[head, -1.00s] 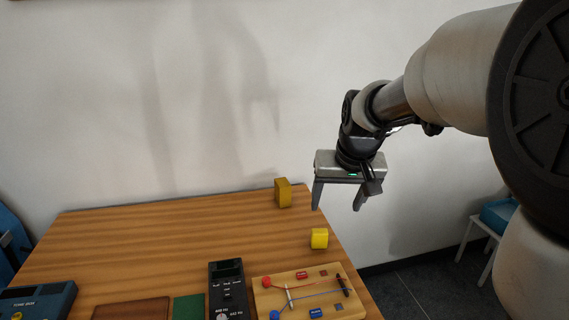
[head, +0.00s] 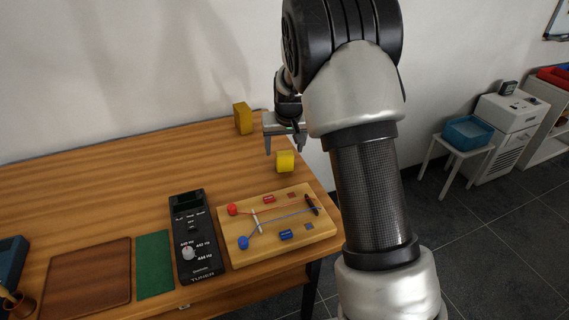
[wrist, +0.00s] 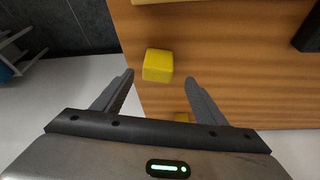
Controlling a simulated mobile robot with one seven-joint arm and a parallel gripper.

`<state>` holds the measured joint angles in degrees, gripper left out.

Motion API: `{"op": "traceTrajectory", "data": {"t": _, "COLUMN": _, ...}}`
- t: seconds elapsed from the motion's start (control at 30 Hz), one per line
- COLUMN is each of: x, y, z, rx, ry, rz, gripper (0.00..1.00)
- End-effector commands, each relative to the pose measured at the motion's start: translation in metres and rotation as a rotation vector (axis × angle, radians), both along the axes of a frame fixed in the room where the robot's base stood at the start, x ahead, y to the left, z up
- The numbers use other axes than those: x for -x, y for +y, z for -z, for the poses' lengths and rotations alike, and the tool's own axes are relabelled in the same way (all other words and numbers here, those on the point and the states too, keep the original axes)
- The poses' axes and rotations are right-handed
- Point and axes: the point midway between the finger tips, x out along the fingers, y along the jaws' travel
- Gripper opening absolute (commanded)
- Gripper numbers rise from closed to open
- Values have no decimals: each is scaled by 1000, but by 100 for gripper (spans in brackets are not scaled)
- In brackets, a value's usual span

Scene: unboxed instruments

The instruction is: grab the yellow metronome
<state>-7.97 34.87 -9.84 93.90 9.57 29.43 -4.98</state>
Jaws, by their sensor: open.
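Two yellowish blocks stand on the wooden table. The bright yellow one (head: 285,162), small and box-shaped, is near the table's right edge and fits the yellow metronome; no dial or markings show. It also appears in the wrist view (wrist: 158,66), just beyond the fingertips and roughly centred between them. My gripper (head: 284,149) is open and empty, pointing down just behind and above this block, apart from it. Its two fingers are spread in the wrist view (wrist: 160,79).
A taller, mustard block (head: 243,119) stands at the table's back edge, left of my gripper; A black tuner (head: 195,235) and a wooden circuit board (head: 278,225) lie nearer the front. The table (head: 120,190) is bare at centre-left.

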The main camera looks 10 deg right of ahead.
Motion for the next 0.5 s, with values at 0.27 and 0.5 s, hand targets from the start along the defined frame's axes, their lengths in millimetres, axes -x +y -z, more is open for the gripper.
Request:
{"op": "traceTrajectory", "data": {"t": 0.27, "x": -9, "y": -3, "z": 23, "rx": 1, "ry": 1, "rz": 0, "gripper": 66}}
{"op": "traceTrajectory", "data": {"t": 0.5, "x": -23, "y": -5, "z": 52, "rx": 0, "ry": 1, "rz": 1, "gripper": 66}}
